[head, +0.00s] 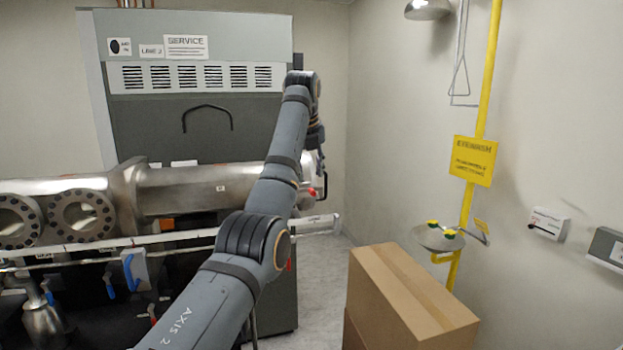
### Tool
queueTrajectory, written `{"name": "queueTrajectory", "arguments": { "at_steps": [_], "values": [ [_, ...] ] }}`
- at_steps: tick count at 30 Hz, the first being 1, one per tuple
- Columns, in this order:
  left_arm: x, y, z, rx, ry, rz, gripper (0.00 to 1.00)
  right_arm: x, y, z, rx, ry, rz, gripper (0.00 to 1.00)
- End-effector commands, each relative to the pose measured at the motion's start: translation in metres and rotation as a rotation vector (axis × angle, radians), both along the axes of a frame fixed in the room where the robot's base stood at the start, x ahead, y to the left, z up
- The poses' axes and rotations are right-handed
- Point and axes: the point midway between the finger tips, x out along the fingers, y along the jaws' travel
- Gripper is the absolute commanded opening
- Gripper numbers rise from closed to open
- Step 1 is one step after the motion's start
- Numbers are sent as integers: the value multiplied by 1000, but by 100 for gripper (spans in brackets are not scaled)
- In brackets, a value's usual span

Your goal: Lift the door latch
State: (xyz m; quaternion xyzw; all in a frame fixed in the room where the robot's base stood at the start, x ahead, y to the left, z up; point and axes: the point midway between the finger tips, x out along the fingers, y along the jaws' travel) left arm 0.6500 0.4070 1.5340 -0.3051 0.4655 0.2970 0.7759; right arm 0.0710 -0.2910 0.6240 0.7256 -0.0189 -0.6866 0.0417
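The steel vacuum chamber (190,188) lies across the left and middle of the head view, with round bolted flanges at its left. My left arm reaches up from the bottom, and its wrist bends down at the chamber's right end. My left gripper (321,182) shows only as a small dark shape there, partly behind my arm. Whether its fingers are open or shut is unclear. A small red-tipped part (312,191) sits beside it; I cannot tell if it is the door latch or if the gripper touches it. No latch shows clearly. My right gripper is out of view.
A grey service cabinet (195,48) stands behind the chamber. A cardboard box (393,300) stands at the front right. A yellow eyewash pipe (487,70) and basin (437,238) are on the right wall. Some grey floor (322,262) is clear between chamber and box.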

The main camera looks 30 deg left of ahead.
Motion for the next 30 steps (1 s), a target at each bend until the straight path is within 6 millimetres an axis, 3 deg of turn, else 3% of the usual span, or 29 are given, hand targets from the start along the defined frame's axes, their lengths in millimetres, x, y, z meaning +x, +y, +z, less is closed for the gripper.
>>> {"name": "queueTrajectory", "arguments": {
  "at_steps": [1,7,10,14,19,23,28,30],
  "values": [
    [2,1,-3,1,4,0,38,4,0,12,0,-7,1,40],
    [16,7,-37,0,3,0,38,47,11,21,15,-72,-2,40],
    [20,9,-46,0,2,1,38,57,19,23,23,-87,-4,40],
    [21,10,-50,0,0,0,38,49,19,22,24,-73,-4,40],
    [21,10,-51,0,0,0,38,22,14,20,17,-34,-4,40],
    [21,10,-50,-1,1,0,23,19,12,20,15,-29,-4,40],
    [21,9,-50,0,0,0,0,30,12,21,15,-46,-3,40],
    [21,9,-50,0,0,0,0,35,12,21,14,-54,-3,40]
  ]
}}
